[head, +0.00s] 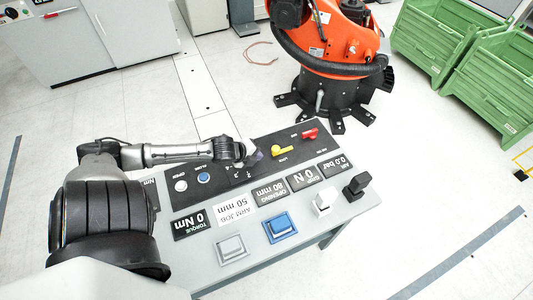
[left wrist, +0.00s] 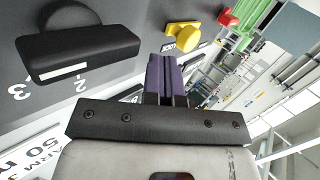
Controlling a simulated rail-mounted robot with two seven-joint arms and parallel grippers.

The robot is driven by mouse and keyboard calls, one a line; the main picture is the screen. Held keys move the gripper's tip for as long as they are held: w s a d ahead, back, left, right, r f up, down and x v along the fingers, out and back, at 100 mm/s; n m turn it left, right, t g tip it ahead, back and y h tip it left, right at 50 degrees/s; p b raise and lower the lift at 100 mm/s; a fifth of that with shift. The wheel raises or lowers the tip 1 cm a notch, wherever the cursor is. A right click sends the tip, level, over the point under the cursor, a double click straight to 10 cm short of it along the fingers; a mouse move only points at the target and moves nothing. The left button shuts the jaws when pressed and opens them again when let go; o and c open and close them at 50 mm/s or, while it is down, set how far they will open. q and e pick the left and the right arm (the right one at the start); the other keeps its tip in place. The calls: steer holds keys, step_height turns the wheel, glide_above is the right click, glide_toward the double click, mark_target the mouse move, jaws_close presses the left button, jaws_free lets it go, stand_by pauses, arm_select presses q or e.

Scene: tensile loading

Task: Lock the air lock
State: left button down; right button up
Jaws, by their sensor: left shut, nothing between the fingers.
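The yellow lever (head: 282,150) lies on the dark strip of the control panel, with a label that seems to read LOCK beside it. It also shows in the left wrist view (left wrist: 184,36). A red lever (head: 310,134) sits farther right, near a partly readable AIR label, and also shows in the wrist view (left wrist: 228,17). My left gripper (head: 254,157) is shut and empty, just left of the yellow lever. Its purple fingers (left wrist: 165,78) point toward the panel, apart from the yellow lever in the picture. My right gripper is not in view.
A black rotary knob (left wrist: 80,45) with a numbered scale is beside the fingers. A white button (head: 181,186) and a blue button (head: 203,177) sit left. Displays and several larger blocks line the console front. An orange robot (head: 325,45) and green crates (head: 435,45) stand behind.

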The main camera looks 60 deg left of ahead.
arm_select(q)
steer(key=shift+w+a+f+b, duration=0.15)
steer(key=shift+w+b, duration=0.1)
steer(key=shift+w, duration=0.8)
steer(key=shift+w+a+f+b, duration=0.15)
steer(key=shift+w+b, duration=0.1)
steer(key=shift+w, duration=0.8)
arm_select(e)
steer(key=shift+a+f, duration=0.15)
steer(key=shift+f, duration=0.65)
